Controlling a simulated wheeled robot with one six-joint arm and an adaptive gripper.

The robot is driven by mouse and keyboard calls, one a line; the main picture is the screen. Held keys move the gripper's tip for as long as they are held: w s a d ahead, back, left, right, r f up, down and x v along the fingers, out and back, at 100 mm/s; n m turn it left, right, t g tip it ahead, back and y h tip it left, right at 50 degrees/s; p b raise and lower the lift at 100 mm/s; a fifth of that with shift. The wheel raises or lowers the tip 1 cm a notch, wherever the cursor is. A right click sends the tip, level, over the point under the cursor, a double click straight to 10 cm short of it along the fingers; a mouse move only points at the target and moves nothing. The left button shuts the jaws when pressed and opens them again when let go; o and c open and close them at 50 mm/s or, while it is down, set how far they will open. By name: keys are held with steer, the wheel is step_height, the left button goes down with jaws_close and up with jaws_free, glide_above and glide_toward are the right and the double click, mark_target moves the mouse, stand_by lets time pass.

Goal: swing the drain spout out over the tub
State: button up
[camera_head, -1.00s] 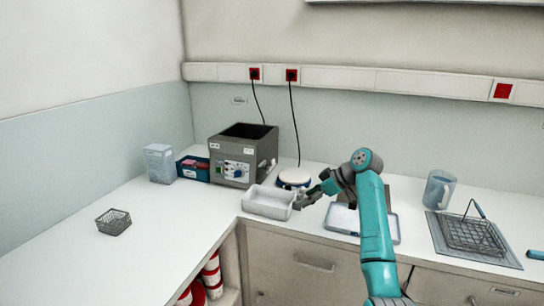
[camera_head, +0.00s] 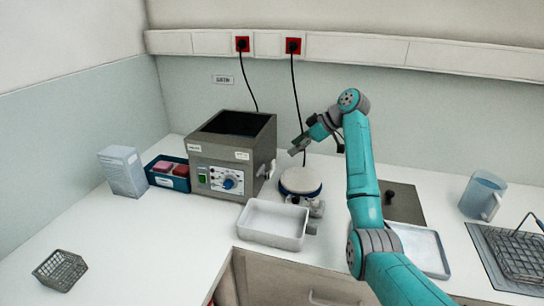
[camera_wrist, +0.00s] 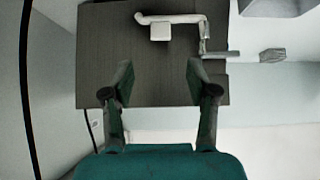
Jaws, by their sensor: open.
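The drain spout (camera_head: 266,169) is a small white fitting on the right side of a grey bath unit (camera_head: 228,165). In the wrist view the spout (camera_wrist: 172,18) is a white pipe lying along the dark side face, with a small block on it. The white tub (camera_head: 273,241) stands on the counter in front of the unit's right corner. My gripper (camera_head: 296,147) is right of the unit, above the counter. In the wrist view my gripper (camera_wrist: 158,75) is open and empty, apart from the spout, its fingers facing the side face.
A round white-topped device (camera_head: 300,181) stands right of the unit, behind the tub. A blue box (camera_head: 166,180), a pale carton (camera_head: 123,172) and a wire basket (camera_head: 60,271) are at left. A jug (camera_head: 483,195) and a wire rack (camera_head: 518,258) are at right. Cords hang behind.

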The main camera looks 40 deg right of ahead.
mark_target(274, 162)
steer(key=x, duration=1)
steer(key=shift+f, duration=0.1)
steer(key=shift+a, duration=0.1)
jaws_close()
